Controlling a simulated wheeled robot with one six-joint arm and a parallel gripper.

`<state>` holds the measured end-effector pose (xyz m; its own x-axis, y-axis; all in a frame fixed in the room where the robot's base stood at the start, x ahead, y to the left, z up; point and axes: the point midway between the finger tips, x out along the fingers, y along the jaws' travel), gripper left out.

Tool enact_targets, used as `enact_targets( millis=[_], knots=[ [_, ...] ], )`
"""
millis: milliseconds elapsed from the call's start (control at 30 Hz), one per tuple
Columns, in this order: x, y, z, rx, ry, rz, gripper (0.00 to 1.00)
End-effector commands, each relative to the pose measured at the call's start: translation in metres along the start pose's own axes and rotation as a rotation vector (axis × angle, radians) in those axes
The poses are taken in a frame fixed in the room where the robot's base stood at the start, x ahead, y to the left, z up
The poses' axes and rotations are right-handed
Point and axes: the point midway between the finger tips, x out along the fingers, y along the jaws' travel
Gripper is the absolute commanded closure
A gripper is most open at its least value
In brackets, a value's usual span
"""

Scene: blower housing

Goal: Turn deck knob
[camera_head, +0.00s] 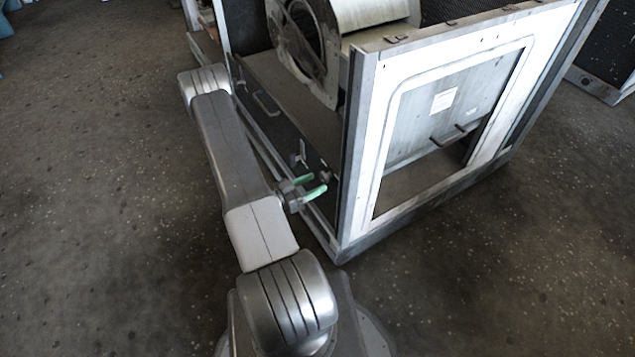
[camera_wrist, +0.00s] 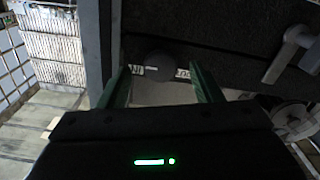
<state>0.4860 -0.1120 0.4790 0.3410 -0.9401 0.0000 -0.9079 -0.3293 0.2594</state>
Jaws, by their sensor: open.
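The deck knob (camera_wrist: 154,67) is a small dark round knob on the dark deck panel, with a white label strip beside it. In the head view the knob (camera_head: 325,176) shows small and dark on the deck's side, just beyond the green fingertips. My gripper (camera_head: 309,186) is open and faces the panel. In the wrist view, the green fingers of my gripper (camera_wrist: 160,84) stand left and right of the knob, with gaps on both sides. I cannot tell whether the tips reach past its face. Nothing is held.
A grey lever-like handle (camera_wrist: 290,52) sits on the panel right of the knob. The white-framed housing panel (camera_head: 362,150) stands close to the right of my gripper. The blower (camera_head: 318,45) is above the deck. Speckled floor (camera_head: 110,220) is open at left.

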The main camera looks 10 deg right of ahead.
Motion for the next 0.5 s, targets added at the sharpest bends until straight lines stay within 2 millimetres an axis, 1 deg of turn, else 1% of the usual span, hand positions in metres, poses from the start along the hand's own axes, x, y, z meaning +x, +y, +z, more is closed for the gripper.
enact_targets(
  millis=[33,100,200,500],
  knots=[
    [0.006,0.0,0.001,0.001,-0.001,0.003,0.41],
    [0.013,0.0,0.0,0.0,0.0,0.002,0.41],
    [0.019,0.0,0.0,0.0,0.0,0.001,0.41],
    [0.022,0.0,0.0,0.001,0.0,-0.001,0.41]
  ],
)
